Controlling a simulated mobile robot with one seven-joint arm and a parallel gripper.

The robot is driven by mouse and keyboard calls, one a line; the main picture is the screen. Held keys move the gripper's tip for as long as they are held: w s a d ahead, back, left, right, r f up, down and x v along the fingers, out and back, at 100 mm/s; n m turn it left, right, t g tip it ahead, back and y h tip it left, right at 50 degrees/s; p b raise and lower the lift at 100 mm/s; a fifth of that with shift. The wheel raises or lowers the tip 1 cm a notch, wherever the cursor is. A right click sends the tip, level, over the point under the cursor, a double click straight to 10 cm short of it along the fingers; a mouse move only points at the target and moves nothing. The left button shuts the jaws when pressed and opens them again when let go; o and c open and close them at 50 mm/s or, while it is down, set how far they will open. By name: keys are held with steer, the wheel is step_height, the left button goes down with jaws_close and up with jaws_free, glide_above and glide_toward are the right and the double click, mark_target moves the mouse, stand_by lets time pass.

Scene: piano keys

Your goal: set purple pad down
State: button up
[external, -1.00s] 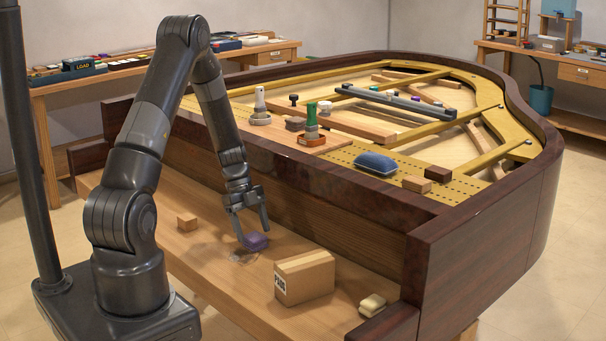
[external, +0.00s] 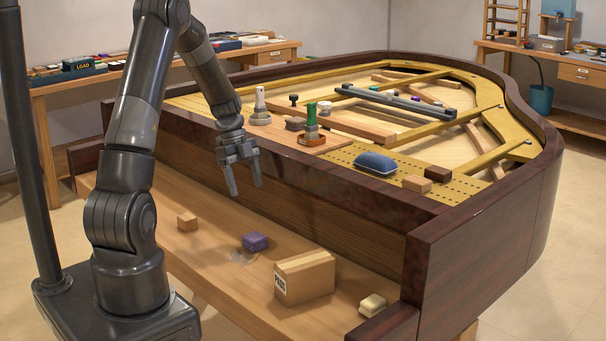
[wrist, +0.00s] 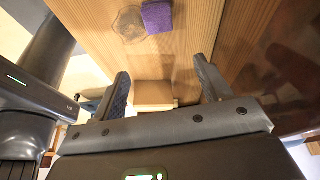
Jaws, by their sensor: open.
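The purple pad (external: 255,241) lies on the wooden key shelf of the piano, beside a faint round clear patch (external: 241,257). The pad also shows at the top of the wrist view (wrist: 157,17), with the clear round patch (wrist: 130,24) next to it. My gripper (external: 246,192) is open and empty, held above the shelf and apart from the pad. In the wrist view its two fingers (wrist: 162,85) are spread, with nothing between them touching.
A cardboard box (external: 305,277) stands right of the pad. A small wooden block (external: 187,222) lies to the left, and a cream block (external: 372,305) lies at the right end. The piano's dark rim (external: 320,181) rises behind the shelf.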

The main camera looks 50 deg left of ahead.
steer(key=s+d+r+n+t+y, duration=0.1)
steer(key=s+d+r+n+y, duration=0.1)
steer(key=s+d+r+n, duration=0.5)
steer(key=d+r+n+t+y, duration=0.1)
steer(key=d+r, duration=0.5)
steer(key=r, duration=0.4)
steer(key=s+d+r+n+t, duration=0.1)
steer(key=s+d+r+n, duration=0.1)
steer(key=s+n, duration=0.1)
steer(key=s+d+r+n+t, duration=0.1)
steer(key=s+d+r+n, duration=0.1)
steer(key=s, duration=0.4)
steer(key=s+d+r+n+t+y, duration=0.1)
steer(key=s+d+r+n, duration=0.1)
steer(key=s, duration=0.3)
steer(key=shift+d+r+n+t, duration=0.3)
steer(key=shift+d+n, duration=0.35)
steer(key=shift+n, duration=0.25)
